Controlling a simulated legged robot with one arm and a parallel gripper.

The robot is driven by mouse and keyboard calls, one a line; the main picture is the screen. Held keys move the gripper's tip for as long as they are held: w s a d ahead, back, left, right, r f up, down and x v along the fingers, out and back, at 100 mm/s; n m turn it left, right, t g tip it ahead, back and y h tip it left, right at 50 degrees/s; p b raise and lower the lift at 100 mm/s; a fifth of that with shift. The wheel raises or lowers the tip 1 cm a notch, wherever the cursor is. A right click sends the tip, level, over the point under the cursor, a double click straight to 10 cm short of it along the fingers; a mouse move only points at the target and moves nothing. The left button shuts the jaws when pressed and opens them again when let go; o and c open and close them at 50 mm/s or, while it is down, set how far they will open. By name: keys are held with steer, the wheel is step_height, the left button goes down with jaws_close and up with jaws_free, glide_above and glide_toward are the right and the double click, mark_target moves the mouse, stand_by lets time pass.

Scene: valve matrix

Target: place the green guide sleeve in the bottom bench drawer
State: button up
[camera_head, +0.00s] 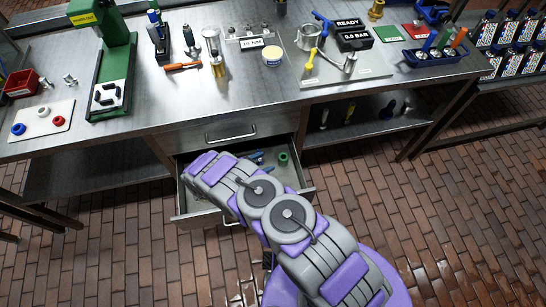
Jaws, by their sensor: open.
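The bottom bench drawer (306,178) is pulled out below a closed upper drawer (226,133). A small green ring-shaped piece, which looks like the green guide sleeve (283,158), is inside it near the back right. It appears apart from my arm. My arm reaches over the drawer from the lower right, and its far end is above the drawer's left part. My gripper's fingers do not show; the arm covers that spot and much of the drawer's inside.
Blue-handled tools (257,158) lie in the drawer, left of the green piece. A white plate (40,121) with blue, white and red rings lies on the bench's left. A green press (112,60) stands beside it. The brick floor in front is clear.

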steer(key=shift+v, duration=1.6)
steer(key=shift+p, duration=0.35)
